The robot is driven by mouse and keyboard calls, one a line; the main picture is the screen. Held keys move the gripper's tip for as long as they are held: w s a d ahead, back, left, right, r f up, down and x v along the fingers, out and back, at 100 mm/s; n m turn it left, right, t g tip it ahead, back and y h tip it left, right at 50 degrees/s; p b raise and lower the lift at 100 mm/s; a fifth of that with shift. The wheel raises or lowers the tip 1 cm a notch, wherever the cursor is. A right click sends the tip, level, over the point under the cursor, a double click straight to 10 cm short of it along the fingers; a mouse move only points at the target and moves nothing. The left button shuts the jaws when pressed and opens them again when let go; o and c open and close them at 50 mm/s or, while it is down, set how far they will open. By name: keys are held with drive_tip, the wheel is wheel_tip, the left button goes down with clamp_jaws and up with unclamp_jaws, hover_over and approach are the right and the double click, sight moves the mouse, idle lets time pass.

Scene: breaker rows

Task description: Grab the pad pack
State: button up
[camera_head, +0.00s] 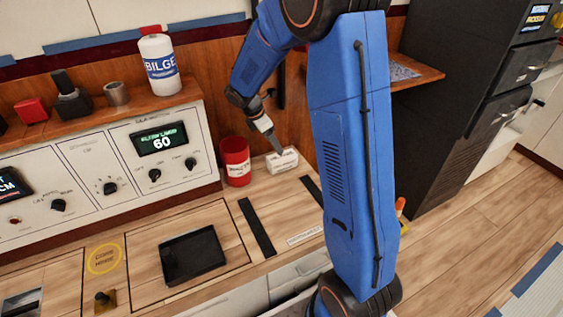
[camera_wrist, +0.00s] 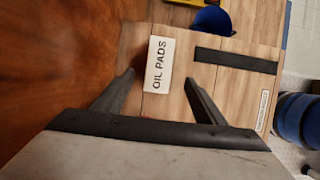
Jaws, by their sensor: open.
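The pad pack (camera_head: 282,161) is a small white box on the wooden counter, beside the red can, in the head view. In the wrist view the pack (camera_wrist: 159,64) is a white rectangle lettered "OIL PADS", ahead of and between my fingers. My gripper (camera_head: 277,150) points down at the pack from above in the head view. In the wrist view my gripper (camera_wrist: 160,78) is open, one finger to each side of the pack's near end. I cannot tell whether the fingers touch it.
A red can (camera_head: 236,162) stands close left of the pack. Dark strips (camera_head: 257,228) and a black tray (camera_head: 191,256) lie on the counter. A white panel (camera_head: 160,145) with knobs stands left, with a bilge bottle (camera_head: 159,62) on the shelf above.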

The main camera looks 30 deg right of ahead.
sight(281, 156)
drive_tip(key=shift+x, duration=5.95)
drive_tip(key=shift+d+f, duration=0.15)
drive_tip(key=shift+f, duration=0.05)
drive_tip(key=c, duration=1.2)
